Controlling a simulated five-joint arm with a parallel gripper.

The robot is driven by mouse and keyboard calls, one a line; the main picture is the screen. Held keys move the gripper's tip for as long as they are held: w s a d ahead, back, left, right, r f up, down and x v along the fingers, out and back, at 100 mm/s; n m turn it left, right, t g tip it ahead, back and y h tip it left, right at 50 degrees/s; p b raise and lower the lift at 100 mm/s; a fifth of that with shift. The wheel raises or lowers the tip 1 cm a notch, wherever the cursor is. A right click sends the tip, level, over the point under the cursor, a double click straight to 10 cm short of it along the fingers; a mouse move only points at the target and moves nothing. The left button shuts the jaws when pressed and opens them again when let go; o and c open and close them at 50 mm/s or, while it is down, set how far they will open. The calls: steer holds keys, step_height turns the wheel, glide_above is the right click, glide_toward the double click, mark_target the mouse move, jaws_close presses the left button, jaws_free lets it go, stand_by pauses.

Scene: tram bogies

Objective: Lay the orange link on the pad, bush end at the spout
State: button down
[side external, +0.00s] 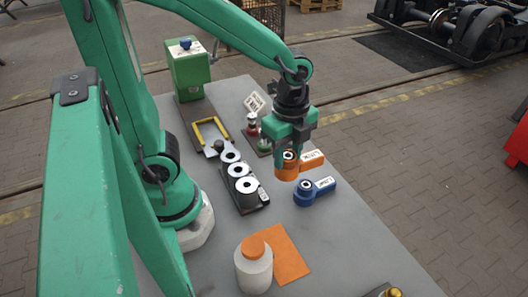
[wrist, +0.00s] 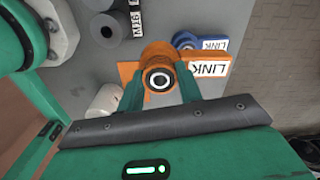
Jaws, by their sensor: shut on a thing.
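The orange link (side external: 313,158) has a round bush end and an arm with a white label. My gripper (side external: 289,155) is shut on its bush end, and the arm points right in the side view. In the wrist view the fingers of my gripper (wrist: 159,92) stand on both sides of the bush end, and the link's label (wrist: 209,67) reads LINK. Any gap under the link is hard to judge. A dark plate with a yellow open frame (side external: 209,132) lies before a green box (side external: 187,70). I cannot make out a spout or tell for certain which surface is the pad.
A blue link (side external: 314,190) lies close by on the grey table (side external: 330,250). A black holder with several white-topped rollers (side external: 242,185) stands left of my gripper. A small stand with bottles (side external: 252,125) is behind. A white jar (side external: 253,270) stands beside an orange sheet (side external: 287,257).

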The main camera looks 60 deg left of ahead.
steer(key=shift+d+r, duration=0.1)
stand_by(0.6)
steer(key=shift+d+r+n, duration=0.9)
steer(key=shift+d+n, duration=1.2)
steer(key=shift+n, duration=0.2)
step_height(320, 180, up, 6)
steer(key=n, duration=1.3)
glide_above(287, 264)
steer(key=shift+f, duration=0.15)
steer(key=shift+f, duration=0.1)
step_height(287, 264, down, 14)
steer(key=shift+r, duration=0.2)
steer(key=shift+f, duration=0.15)
steer(key=shift+f, duration=2)
steer(key=shift+f, duration=0.15)
